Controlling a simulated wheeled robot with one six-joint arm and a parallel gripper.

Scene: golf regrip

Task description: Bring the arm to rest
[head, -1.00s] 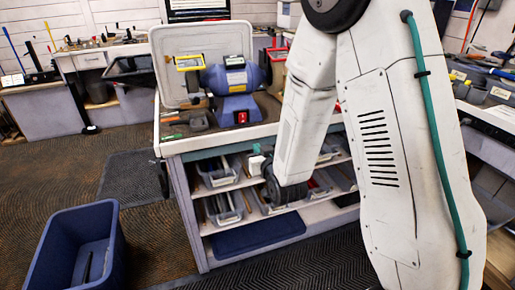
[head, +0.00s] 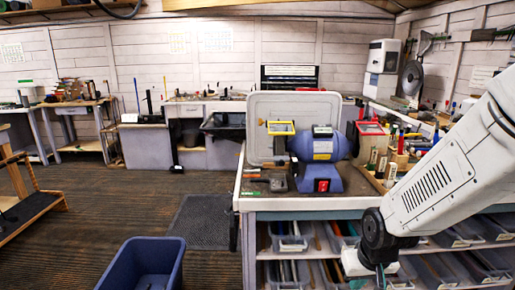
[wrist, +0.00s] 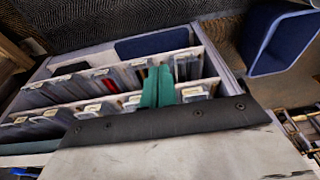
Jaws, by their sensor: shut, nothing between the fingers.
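My gripper (wrist: 158,84) shows its two teal fingers side by side in the wrist view, shut with nothing between them. In the head view my gripper (head: 381,276) hangs at the lower right, pointing down in front of the workbench shelves. My white arm comes in from the right edge, and much of it is out of the frame.
The workbench (head: 262,204) carries a blue bench grinder (head: 320,160). Its shelves hold several grey bins (head: 290,240), also below the fingers in the wrist view. A blue tub (head: 142,265) stands on the floor; the floor (head: 100,215) left of the bench is mostly open.

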